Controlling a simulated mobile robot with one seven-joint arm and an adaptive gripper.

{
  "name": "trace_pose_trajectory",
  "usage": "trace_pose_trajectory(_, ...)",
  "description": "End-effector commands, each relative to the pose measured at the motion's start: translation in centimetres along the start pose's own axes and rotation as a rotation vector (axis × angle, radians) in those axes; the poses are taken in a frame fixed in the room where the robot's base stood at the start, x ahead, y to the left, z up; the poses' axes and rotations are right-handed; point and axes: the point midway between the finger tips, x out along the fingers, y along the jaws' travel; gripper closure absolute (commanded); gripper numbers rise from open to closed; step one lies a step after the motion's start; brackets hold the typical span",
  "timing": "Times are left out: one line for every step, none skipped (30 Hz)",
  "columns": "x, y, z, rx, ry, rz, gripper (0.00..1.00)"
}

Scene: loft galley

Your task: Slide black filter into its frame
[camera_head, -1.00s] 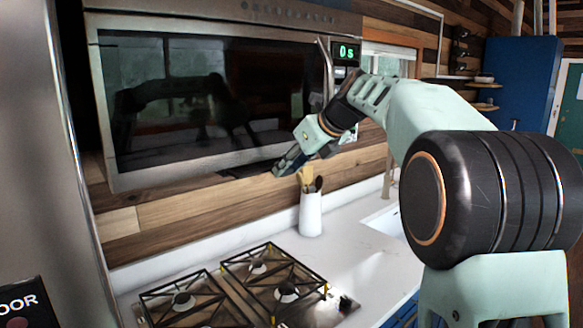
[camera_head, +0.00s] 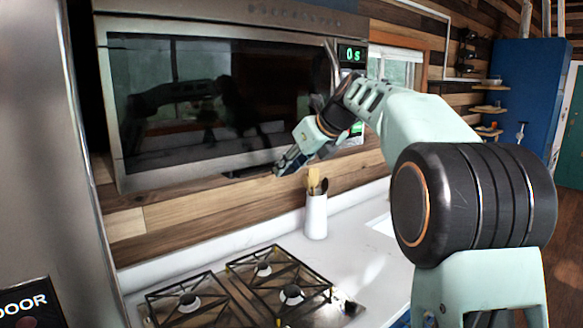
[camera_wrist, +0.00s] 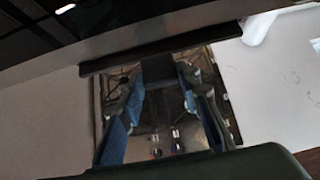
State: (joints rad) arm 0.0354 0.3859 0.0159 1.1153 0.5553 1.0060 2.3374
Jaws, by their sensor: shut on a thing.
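The black filter shows in the head view as a thin dark strip (camera_head: 246,172) at the lower front edge of the microwave (camera_head: 215,105). In the wrist view it is a long, slightly tilted dark bar (camera_wrist: 108,62) across the upper middle. My gripper (camera_head: 279,169) is at the strip's right end in the head view. In the wrist view its two blue-sided fingers (camera_wrist: 165,75) reach up to the bar and are shut on its middle part. The frame is hidden under the microwave, so I cannot tell how far the filter sits in it.
The stove (camera_head: 265,290) with black grates lies below on the white counter (camera_head: 352,225). A white utensil jar (camera_head: 316,217) stands under my gripper. A steel appliance side (camera_head: 35,180) stands at the left. The air between gripper and counter is free.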

Motion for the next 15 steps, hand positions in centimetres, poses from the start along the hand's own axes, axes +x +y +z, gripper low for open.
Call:
trace_pose_trajectory(0.09, 0.03, 0.15, -0.001, -0.001, 0.000, 0.97)
trace_pose_trajectory(0.15, 0.04, 0.21, -0.001, -0.001, 0.000, 0.97)
trace_pose_trajectory(0.22, 0.05, 0.28, -0.001, -0.001, 0.000, 0.97)
trace_pose_trajectory(0.28, 0.05, 0.33, -0.001, -0.001, 0.000, 0.97)
trace_pose_trajectory(0.35, 0.06, 0.37, -0.001, -0.001, 0.000, 0.97)
trace_pose_trajectory(0.44, 0.06, 0.43, -0.001, -0.001, 0.001, 0.97)
trace_pose_trajectory(0.51, 0.06, 0.47, -0.001, 0.000, 0.001, 0.97)
trace_pose_trajectory(0.57, 0.06, 0.51, -0.001, 0.000, 0.001, 0.97)
trace_pose_trajectory(0.65, 0.05, 0.58, -0.001, 0.000, 0.001, 0.97)
trace_pose_trajectory(0.70, 0.05, 0.64, -0.001, 0.000, 0.001, 0.97)
trace_pose_trajectory(0.74, 0.05, 0.70, -0.001, 0.000, 0.001, 0.97)
trace_pose_trajectory(0.80, 0.05, 0.78, -0.001, -0.001, 0.001, 0.97)
trace_pose_trajectory(0.85, 0.05, 0.83, -0.001, -0.001, 0.001, 0.97)
trace_pose_trajectory(0.90, 0.04, 0.88, -0.001, 0.000, 0.001, 0.97)
trace_pose_trajectory(0.98, 0.04, 0.94, -0.001, 0.000, 0.001, 0.97)
